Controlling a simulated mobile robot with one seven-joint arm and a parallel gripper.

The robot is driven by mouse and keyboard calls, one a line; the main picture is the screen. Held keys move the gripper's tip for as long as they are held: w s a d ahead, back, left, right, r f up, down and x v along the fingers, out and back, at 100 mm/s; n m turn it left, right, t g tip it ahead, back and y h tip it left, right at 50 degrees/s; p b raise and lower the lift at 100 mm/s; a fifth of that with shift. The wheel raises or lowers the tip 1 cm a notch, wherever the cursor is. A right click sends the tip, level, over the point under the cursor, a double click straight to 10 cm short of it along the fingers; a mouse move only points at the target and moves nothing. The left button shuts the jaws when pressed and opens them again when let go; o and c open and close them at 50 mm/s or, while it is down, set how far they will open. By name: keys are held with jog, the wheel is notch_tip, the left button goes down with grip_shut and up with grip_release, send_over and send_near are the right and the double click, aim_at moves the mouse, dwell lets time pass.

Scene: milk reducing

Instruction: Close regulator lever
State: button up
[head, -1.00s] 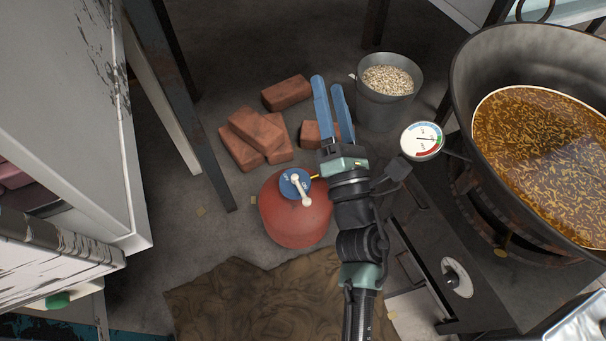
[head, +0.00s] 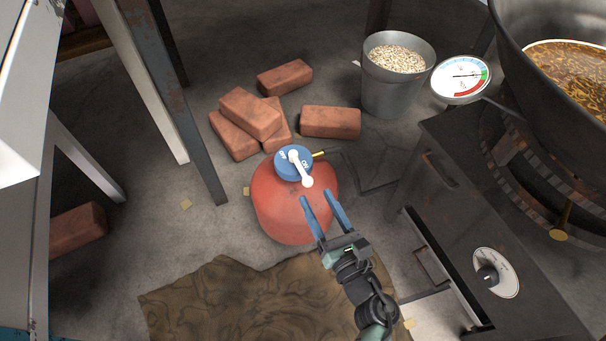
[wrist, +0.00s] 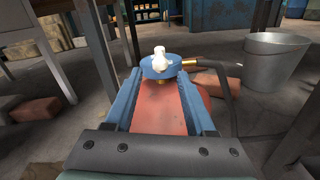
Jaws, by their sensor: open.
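The regulator (head: 293,162) is a blue round cap with ON and OFF marks on top of a red gas cylinder (head: 283,212). Its white lever (head: 301,168) points down and to the right in the head view. My gripper (head: 322,206) is open and empty, with blue fingers, in front of the cylinder and just below the lever. In the wrist view the regulator (wrist: 160,67) and white lever (wrist: 160,55) stand ahead, beyond and between the open fingers (wrist: 156,85). No finger visibly touches the lever.
A brass fitting and dark hose (head: 345,153) run right from the regulator. Bricks (head: 250,115) and a metal bucket (head: 393,85) stand behind. A dark stove unit (head: 455,190) with a knob is at right, a table leg (head: 180,110) at left. A brown cloth (head: 240,300) lies in front.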

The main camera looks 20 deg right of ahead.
aim_at(308, 181)
jog(key=w+b, duration=0.2)
jog(key=w, duration=0.6)
jog(key=shift+w+a+b, duration=0.1)
jog(key=shift+w+b, duration=0.2)
jog(key=shift+b, duration=0.05)
grip_shut()
jog(key=shift+s, duration=0.1)
dwell(0.8)
